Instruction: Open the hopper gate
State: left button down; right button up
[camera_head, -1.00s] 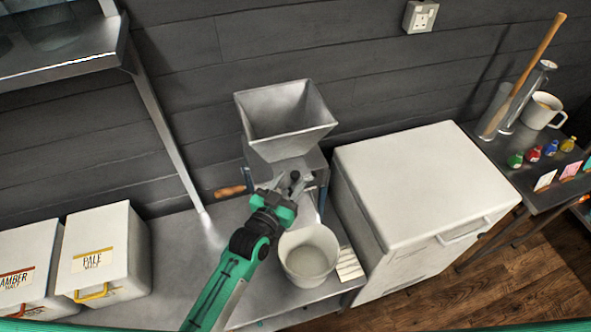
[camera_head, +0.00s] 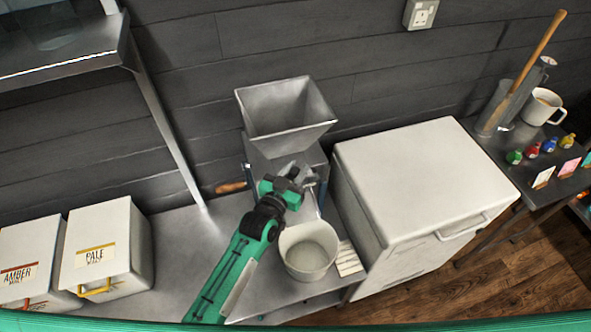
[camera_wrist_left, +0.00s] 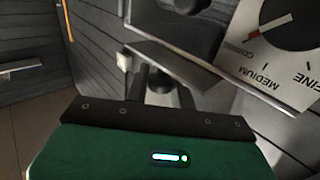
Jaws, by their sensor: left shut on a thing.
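The metal hopper (camera_head: 288,115) flares open at the top of a grey mill (camera_head: 290,160) on the steel table, against the wall. It looks empty inside. My left gripper (camera_head: 303,173) is at the mill's front, below the hopper. In the left wrist view, my left gripper (camera_wrist_left: 162,84) is shut on a small dark knob (camera_wrist_left: 159,82), which shows between the fingers; I take it as the gate's knob. The gate plate itself is mostly hidden by my gripper, and I cannot tell how far it stands open. My right gripper is not in view.
A white bucket (camera_head: 308,250) stands below the mill's front. A wooden crank handle (camera_head: 230,187) sticks out left. A dial marked coarse, medium and fine (camera_wrist_left: 281,45) is close by. A white chest (camera_head: 420,180) stands right, malt bins (camera_head: 105,240) left. Bare table lies between bins and mill.

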pick_arm(q)
jog(key=s, duration=0.2)
jog(key=s+d+p, duration=0.1)
jog(key=s, duration=0.1)
jog(key=shift+s+d, duration=0.1)
jog(key=shift+d, duration=0.05)
jog(key=c, duration=1.3)
grip_release()
jog(key=shift+o, duration=0.2)
jog(key=b+v, duration=0.3)
jog(key=v, duration=1)
jog(key=shift+s+b, duration=0.35)
jog(key=shift+a+f, duration=0.1)
jog(key=shift+a, duration=0.15)
